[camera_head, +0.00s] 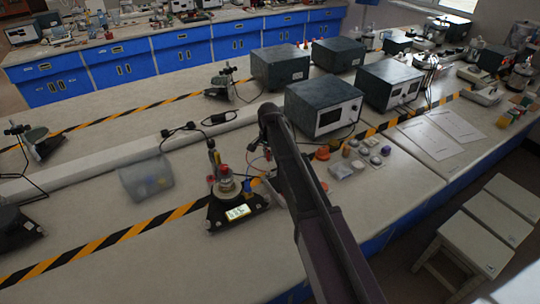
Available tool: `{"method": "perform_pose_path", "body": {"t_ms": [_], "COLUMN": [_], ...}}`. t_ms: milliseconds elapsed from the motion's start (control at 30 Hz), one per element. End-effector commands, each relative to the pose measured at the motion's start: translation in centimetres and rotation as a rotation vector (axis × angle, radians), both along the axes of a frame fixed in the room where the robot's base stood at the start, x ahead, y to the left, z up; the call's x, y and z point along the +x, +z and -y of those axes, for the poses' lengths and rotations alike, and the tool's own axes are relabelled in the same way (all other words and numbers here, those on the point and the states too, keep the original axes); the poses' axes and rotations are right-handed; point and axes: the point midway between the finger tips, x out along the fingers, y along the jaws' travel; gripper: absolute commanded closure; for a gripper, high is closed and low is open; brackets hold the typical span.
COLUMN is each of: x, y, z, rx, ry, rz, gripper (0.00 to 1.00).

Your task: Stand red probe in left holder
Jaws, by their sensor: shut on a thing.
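A small instrument (226,188) with a dark base, a lit display and a round metal top stands on the near bench, left of my arm. A thin upright probe-like piece (212,150), yellowish and dark, rises at its back left, with red just below it. Red also shows on top of the instrument. I cannot tell which of these is the red probe, nor make out the left holder. My dark arm crosses the picture from the bottom and hides part of the bench. My gripper and anything in it do not show.
Grey boxed devices (323,105) stand behind my arm. Small pots and dishes (370,152) lie to the right. Striped tape (110,242) crosses the bench. Bare bench lies in front. Stools (470,235) stand at the right.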

Motion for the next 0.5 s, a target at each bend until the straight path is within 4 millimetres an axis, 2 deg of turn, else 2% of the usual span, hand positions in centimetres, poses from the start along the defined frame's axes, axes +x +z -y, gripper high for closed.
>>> {"method": "perform_pose_path", "body": {"t_ms": [500], "x": [0.0], "y": [-3.0], "z": [0.1], "rx": [0.000], "ry": [0.000], "rz": [0.000], "gripper": [1.00]}}
